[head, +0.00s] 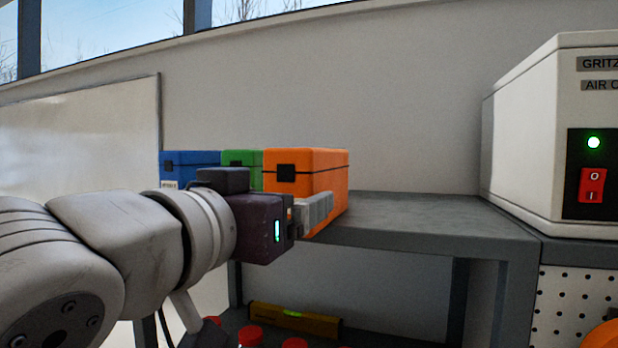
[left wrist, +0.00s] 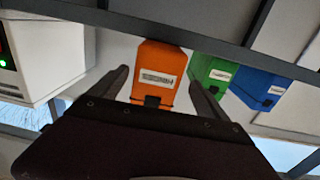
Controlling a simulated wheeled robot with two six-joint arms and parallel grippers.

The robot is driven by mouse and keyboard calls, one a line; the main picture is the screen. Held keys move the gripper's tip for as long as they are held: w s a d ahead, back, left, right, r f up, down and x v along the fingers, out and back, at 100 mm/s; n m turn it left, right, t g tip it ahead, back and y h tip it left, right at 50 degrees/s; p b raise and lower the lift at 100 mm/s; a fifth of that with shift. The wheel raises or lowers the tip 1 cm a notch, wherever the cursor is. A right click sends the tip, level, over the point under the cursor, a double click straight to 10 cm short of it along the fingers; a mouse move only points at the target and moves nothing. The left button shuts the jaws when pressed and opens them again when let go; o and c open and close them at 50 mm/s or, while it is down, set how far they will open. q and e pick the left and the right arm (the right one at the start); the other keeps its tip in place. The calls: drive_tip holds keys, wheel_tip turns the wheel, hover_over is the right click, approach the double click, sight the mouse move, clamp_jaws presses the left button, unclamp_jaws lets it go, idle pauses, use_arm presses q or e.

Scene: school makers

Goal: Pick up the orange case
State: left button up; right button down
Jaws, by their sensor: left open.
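The orange case (head: 318,170) stands at the front left of the grey shelf top, with a black latch on its front. In the left wrist view the orange case (left wrist: 158,75) shows a white label and lies between the two spread fingers. My left gripper (head: 318,212) is open in front of the lower part of the case and hides some of it. In the left wrist view my left gripper (left wrist: 160,92) has one finger on each side of the case's outline. I cannot tell whether the fingers touch it. My right gripper is not in view.
A green case (head: 242,157) and a blue case (head: 190,160) stand left of the orange one. A white air cleaner (head: 540,110) stands at the right. The shelf top (head: 420,215) between is clear. A yellow level (head: 293,318) and red-topped items lie below.

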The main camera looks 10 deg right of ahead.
use_arm(q)
drive_tip(key=x, duration=0.3)
drive_tip(key=shift+w+a+f+p, duration=0.1)
drive_tip(key=shift+p, duration=0.3)
drive_tip(key=shift+s+r+p, duration=0.25)
drive_tip(key=shift+s+p, duration=0.35)
drive_tip(key=shift+p, duration=0.3)
drive_tip(key=p+x, duration=0.1)
drive_tip(key=x, duration=0.1)
drive_tip(key=p+x, duration=0.1)
drive_tip(key=x, duration=0.2)
drive_tip(key=f+p+x, duration=0.1)
drive_tip(key=x, duration=0.1)
drive_tip(key=shift+w, duration=0.2)
drive_tip(key=shift+s+a+r, duration=0.1)
drive_tip(key=shift+s+a, duration=0.05)
drive_tip(key=shift+s, duration=0.35)
drive_tip(key=shift+c, duration=0.4)
drive_tip(key=shift+s+a, duration=0.1)
drive_tip(key=shift+s, duration=0.05)
drive_tip(key=c, duration=1)
drive_tip(key=shift+w, duration=0.25)
clamp_jaws()
drive_tip(key=shift+w, duration=0.1)
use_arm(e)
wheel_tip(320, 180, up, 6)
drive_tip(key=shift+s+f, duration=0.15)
